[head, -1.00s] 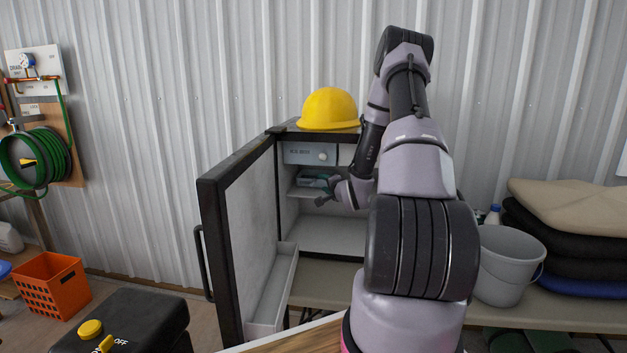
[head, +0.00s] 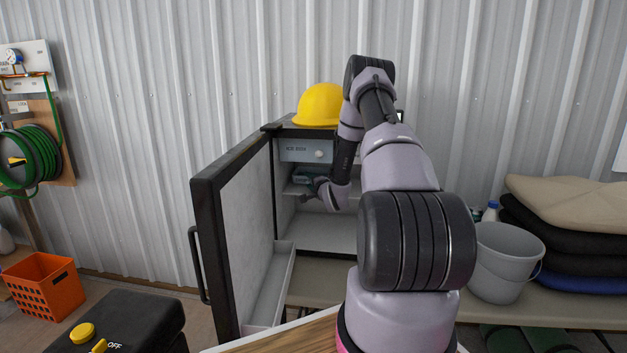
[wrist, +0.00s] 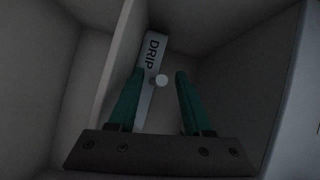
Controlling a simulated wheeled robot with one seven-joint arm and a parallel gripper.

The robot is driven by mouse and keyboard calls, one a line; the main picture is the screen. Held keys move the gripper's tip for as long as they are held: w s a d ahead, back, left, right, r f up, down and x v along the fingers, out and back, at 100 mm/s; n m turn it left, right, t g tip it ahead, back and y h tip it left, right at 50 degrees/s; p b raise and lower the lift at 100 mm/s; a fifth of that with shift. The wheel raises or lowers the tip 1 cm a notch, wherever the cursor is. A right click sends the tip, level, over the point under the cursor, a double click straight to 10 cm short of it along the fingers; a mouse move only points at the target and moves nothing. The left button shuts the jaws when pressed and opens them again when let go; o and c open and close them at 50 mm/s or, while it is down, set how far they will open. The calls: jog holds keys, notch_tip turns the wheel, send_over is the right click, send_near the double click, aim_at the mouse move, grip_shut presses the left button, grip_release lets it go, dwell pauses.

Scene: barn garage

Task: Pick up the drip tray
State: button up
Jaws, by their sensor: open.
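The drip tray (wrist: 150,60) shows in the wrist view as a narrow grey front with the letters DRIP and a round pale knob. My gripper (wrist: 160,73) is open, its two green fingers on either side of the knob. The fingers look apart from the knob; how far the tray lies beyond the tips is hard to tell. In the head view my gripper (head: 307,180) is inside the open fridge (head: 285,215), below the ice box front. There I cannot make out the tray, and my arm hides the fridge's right side.
The fridge door (head: 232,240) stands open on the left, with a shelf bin inside. The ice box (head: 300,150) is just above my gripper. A yellow helmet (head: 321,106) sits on top. A grey bucket (head: 505,262) and folded cushions (head: 565,235) are at the right.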

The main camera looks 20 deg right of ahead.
jog(key=shift+w, duration=0.5)
grip_shut()
dwell(1.1)
